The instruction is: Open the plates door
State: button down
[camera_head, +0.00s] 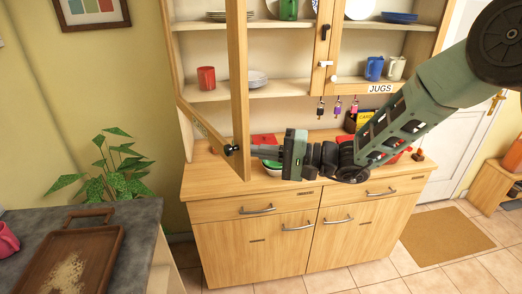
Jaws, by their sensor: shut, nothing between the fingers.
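The plates door (238,70) is the left glazed door of the upper wall cabinet and stands swung out from the cabinet front. Its bottom rail (203,126) slants toward me and carries a small label too small to read.
The door labelled JUGS (380,89) looks closed. A wooden sideboard (250,190) stands below, with a green bowl (273,167) on top. A leafy plant (108,165) and a grey counter with a wooden tray (88,245) are at left.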

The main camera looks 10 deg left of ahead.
jog(key=s+a+b, duration=0.7)
jog(key=a+b, duration=0.5)
jog(key=s+a+b, duration=0.8)
jog(key=a+b, duration=0.4)
jog(key=shift+s+b, duration=0.3)
jog(key=shift+d, duration=0.1)
